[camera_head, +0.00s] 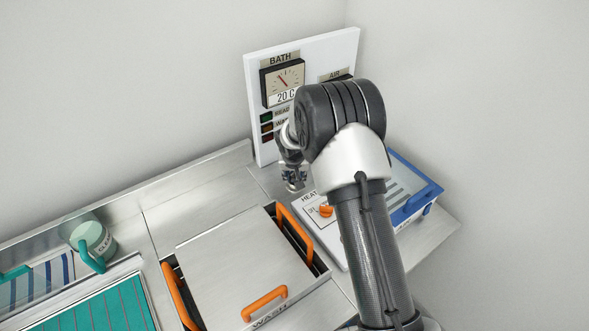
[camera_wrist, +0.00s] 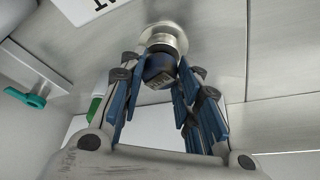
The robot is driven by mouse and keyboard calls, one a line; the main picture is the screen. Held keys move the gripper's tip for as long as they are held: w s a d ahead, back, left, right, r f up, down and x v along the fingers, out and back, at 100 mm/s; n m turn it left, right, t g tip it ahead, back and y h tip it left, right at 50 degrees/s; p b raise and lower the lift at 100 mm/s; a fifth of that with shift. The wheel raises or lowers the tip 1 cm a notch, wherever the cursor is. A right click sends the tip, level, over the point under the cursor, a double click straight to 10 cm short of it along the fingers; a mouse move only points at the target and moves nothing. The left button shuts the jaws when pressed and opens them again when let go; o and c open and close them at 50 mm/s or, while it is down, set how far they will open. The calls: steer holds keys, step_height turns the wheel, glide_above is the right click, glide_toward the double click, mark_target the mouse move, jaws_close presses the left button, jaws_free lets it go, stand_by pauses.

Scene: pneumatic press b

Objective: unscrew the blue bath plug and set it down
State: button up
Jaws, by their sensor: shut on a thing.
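The blue bath plug (camera_wrist: 157,68) shows in the wrist view between the fingertips of my gripper (camera_wrist: 163,82). My gripper is shut on it. A round metal fitting (camera_wrist: 165,38) lies directly beyond the plug; I cannot tell whether the plug is still threaded into it. In the head view, my gripper (camera_head: 293,180) points down near the steel worktop, in front of the white gauge panel. The plug cannot be made out there.
The BATH gauge panel (camera_head: 349,56) stands close behind my gripper. A HEAT control box with an orange knob (camera_head: 326,211) and a blue-handled tray (camera_head: 414,203) are to the right. The lidded WASH unit (camera_head: 235,262) has orange handles. A teal-handled cup (camera_head: 94,240) stands left.

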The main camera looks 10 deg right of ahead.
stand_by(0.3)
steer(key=p, duration=0.1)
steer(key=n+p, duration=0.1)
steer(key=shift+s+d+r+p, duration=0.15)
steer(key=shift+r+p, duration=0.1)
steer(key=shift+p, duration=0.15)
steer(key=shift+f+n+y+p, duration=0.1)
steer(key=shift+n+y+p, duration=0.2)
steer(key=shift+p, duration=0.55)
steer(key=shift+f, duration=0.2)
